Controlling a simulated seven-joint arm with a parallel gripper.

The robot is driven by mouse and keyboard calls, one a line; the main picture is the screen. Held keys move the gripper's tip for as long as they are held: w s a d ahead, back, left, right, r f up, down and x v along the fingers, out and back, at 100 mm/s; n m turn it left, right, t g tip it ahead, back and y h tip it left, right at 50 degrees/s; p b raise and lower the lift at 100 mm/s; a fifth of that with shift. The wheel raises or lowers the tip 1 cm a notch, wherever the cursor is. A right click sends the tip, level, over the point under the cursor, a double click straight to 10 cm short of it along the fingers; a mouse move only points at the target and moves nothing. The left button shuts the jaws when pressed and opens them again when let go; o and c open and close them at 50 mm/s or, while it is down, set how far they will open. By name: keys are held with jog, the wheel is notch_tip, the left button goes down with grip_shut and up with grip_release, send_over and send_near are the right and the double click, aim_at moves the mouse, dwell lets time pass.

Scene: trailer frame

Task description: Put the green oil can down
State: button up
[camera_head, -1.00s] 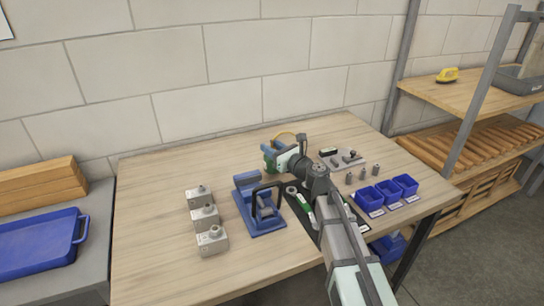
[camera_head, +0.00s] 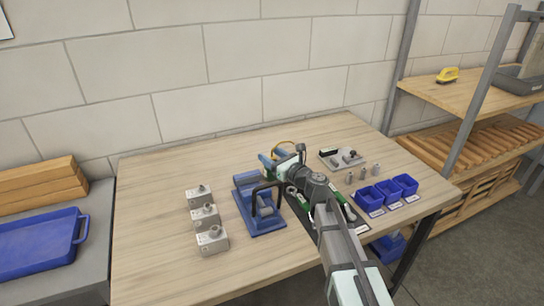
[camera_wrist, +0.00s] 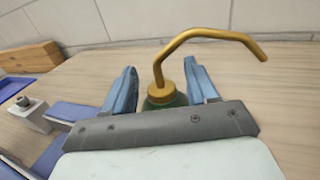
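The green oil can (camera_wrist: 165,98) stands between the two blue fingers of my gripper (camera_wrist: 162,85) in the wrist view. Its brass cap and bent brass spout (camera_wrist: 205,36) rise above the fingers. The fingers lie close along both sides of the can and appear shut on it; its lower body is hidden behind my gripper. In the head view my gripper (camera_head: 273,158) is low over the back middle of the wooden table, with the spout (camera_head: 283,145) showing just behind it. I cannot tell whether the can's base touches the table (camera_head: 160,180).
A blue fixture with a black handle (camera_head: 260,205) stands left of my arm, with several grey metal blocks (camera_head: 205,217) farther left. A grey plate with small parts (camera_head: 342,159) and blue bins (camera_head: 387,193) are on the right. The table's back left is clear.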

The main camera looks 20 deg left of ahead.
jog(key=shift+r, duration=0.15)
jog(key=v, duration=1.1)
jog(key=shift+s+d, duration=0.1)
jog(key=shift+s, duration=0.05)
jog(key=shift+o, duration=1.4)
jog(key=shift+s+d, duration=0.15)
jog(key=shift+d, duration=0.2)
